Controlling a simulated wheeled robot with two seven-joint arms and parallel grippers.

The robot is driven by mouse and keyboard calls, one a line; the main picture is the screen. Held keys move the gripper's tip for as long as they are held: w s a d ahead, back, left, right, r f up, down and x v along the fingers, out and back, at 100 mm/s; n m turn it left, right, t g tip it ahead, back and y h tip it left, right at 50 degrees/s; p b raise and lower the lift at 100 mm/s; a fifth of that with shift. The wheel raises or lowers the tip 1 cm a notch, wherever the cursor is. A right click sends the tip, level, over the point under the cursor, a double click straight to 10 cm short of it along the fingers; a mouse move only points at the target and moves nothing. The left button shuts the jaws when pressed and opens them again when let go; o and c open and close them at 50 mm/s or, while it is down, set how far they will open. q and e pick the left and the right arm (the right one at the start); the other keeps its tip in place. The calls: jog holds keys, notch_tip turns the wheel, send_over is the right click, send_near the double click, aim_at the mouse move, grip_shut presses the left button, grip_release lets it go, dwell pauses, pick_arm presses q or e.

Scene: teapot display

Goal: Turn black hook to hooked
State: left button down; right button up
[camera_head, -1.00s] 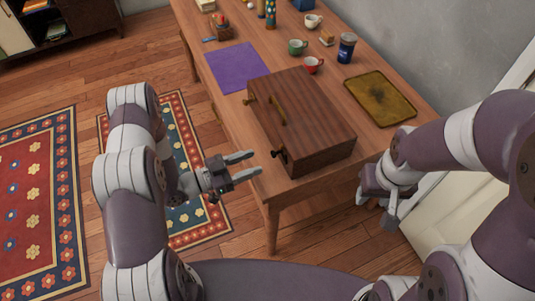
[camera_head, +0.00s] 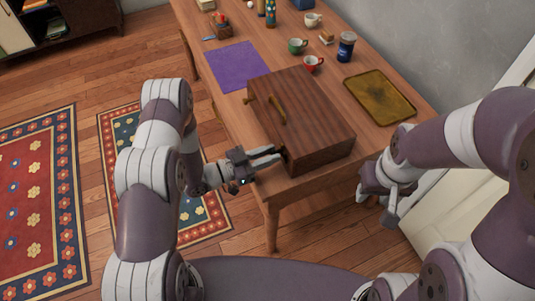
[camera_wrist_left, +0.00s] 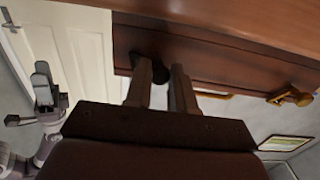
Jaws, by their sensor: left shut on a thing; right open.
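A dark brown wooden case (camera_head: 315,112) lies on the table. The black hook (camera_wrist_left: 160,72) is on the case's front side, near its near corner; in the left wrist view it shows as a dark piece at the fingertips. My left gripper (camera_head: 277,157) is at that corner, shut on the black hook. Its two fingers also show in the left wrist view (camera_wrist_left: 166,80) and cover part of the hook, so its exact turn cannot be told. My right gripper (camera_head: 390,205) is open and empty, beside the table's right end.
A brass handle (camera_head: 278,110) and a brass latch (camera_head: 250,99) are on the same side of the case. A purple mat (camera_head: 238,67), several cups, a dark blue jar (camera_head: 346,47) and a yellowish tray (camera_head: 379,98) are on the wooden table. Floor left of the table is open.

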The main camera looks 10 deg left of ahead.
pick_arm(q)
jog(key=n, duration=0.6)
jog(key=shift+n, duration=0.3)
jog(key=n+p, duration=0.1)
jog(key=n, duration=0.5)
jog(key=shift+n, duration=0.3)
dwell(0.4)
jog(key=c, duration=1)
grip_release()
jog(key=shift+o, duration=0.2)
